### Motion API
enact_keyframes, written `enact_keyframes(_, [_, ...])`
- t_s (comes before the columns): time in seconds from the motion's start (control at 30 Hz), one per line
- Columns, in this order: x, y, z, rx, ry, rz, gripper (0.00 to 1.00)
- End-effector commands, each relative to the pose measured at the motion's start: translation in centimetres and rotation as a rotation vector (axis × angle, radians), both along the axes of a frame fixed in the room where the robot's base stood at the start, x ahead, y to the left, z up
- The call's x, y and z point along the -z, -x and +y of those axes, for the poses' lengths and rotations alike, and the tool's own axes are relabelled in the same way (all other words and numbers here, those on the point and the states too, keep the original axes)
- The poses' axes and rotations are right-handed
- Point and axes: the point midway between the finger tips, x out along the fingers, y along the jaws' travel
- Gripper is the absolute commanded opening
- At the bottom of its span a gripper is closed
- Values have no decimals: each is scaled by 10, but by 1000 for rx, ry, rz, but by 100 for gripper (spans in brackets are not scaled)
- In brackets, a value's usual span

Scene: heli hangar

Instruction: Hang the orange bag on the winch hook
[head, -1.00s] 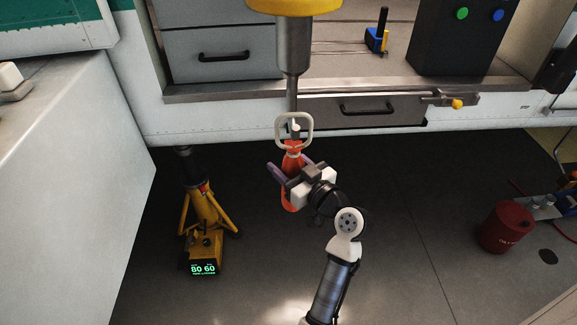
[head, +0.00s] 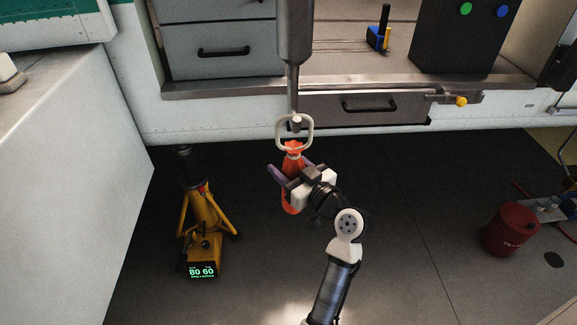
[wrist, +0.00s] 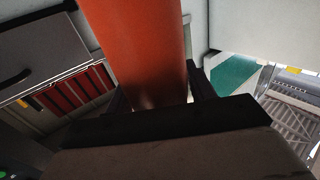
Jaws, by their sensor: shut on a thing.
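The orange bag (head: 291,203) hangs upright from my gripper (head: 298,178), which is shut on it below its neck. A pale square loop (head: 280,133) stands up at the top of the bag. The winch's grey cylinder and rod (head: 293,80) come down from above, and the rod's lower end, the hook (head: 297,123), shows inside the loop's outline. I cannot tell whether the hook passes through the loop or is only in line with it. In the wrist view the bag's orange surface (wrist: 145,50) fills the middle, between the dark fingers.
Behind the hook are a workbench with drawers (head: 223,52) and a half-open drawer (head: 365,107). A yellow jack (head: 203,215) stands at left and a red canister (head: 510,229) at right. A pale block (head: 70,170) bounds the left side. The floor between is clear.

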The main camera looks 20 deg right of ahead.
Motion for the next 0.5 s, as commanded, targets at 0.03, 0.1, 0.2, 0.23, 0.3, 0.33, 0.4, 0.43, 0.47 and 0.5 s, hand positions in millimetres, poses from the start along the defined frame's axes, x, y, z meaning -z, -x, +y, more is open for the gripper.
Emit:
enact_keyframes(0.03, [-3,0,0,0,2,-5,0])
enact_keyframes(0.1, [-3,0,0,0,2,-5,0])
enact_keyframes(0.2, [-3,0,0,0,2,-5,0])
enact_keyframes(0.23, [-3,0,0,0,2,-5,0])
enact_keyframes(0.3, [-3,0,0,0,2,-5,0])
enact_keyframes(0.33, [-3,0,0,0,2,-5,0])
enact_keyframes(0.4, [-3,0,0,0,2,-5,0])
enact_keyframes(0.43, [-3,0,0,0,2,-5,55])
enact_keyframes(0.47, [-3,0,0,0,2,-5,59])
enact_keyframes(0.5, [-2,0,0,0,2,-5,65])
